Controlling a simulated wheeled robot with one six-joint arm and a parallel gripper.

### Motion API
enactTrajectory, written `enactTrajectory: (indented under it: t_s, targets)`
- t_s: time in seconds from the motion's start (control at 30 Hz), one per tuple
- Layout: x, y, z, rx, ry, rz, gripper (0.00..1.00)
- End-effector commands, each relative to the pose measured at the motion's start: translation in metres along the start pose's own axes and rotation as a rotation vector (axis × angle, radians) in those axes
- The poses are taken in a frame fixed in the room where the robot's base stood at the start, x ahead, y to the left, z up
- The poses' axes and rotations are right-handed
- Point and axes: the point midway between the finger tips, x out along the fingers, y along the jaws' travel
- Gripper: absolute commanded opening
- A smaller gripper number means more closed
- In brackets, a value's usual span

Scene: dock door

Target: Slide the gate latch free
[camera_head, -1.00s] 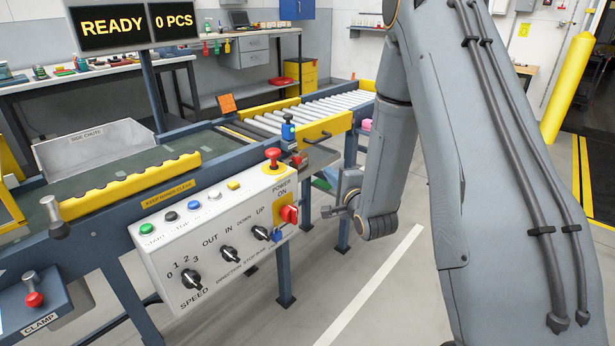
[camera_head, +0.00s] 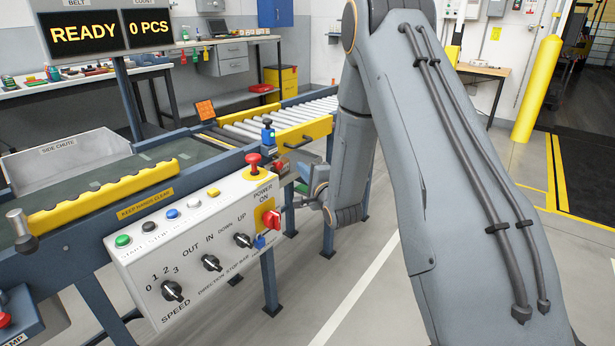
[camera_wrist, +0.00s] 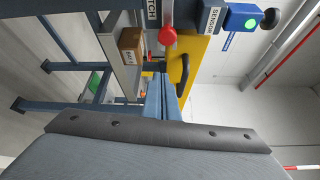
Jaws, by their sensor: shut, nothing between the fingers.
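The latch's red knob (camera_wrist: 167,36) shows at the top of the wrist view, beside a partly cut-off black label ending in "TCH". It sits by the yellow gate panel (camera_wrist: 203,52), which has a black handle (camera_wrist: 181,76). In the head view a small red part (camera_head: 278,165) shows below the yellow gate (camera_head: 305,133), partly hidden. My gripper (camera_wrist: 160,97) is shut and empty, apart from the red knob in the wrist view. In the head view my gripper (camera_head: 292,206) is small, beside the control panel's right end, below the gate.
The white control panel (camera_head: 195,250) has a red mushroom button (camera_head: 254,161) and a red rotary switch (camera_head: 271,219) close to my gripper. A blue sensor (camera_wrist: 243,20) and a brown block (camera_wrist: 130,40) flank the latch. Open floor (camera_head: 385,285) lies right of the conveyor.

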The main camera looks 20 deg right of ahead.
Motion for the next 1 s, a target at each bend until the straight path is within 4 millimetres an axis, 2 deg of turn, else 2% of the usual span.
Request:
enactTrajectory:
  t_s: [0.17,0.3,0.5,1.0]
  targets:
    - [0.031,0.000,0.001,-0.001,-0.002,-0.001,0.00]
    - [0.022,0.000,0.022,0.000,-0.003,0.000,0.00]
    - [0.017,0.000,0.036,0.001,-0.002,0.000,0.00]
    - [0.012,-0.001,0.035,0.001,0.008,0.000,0.00]
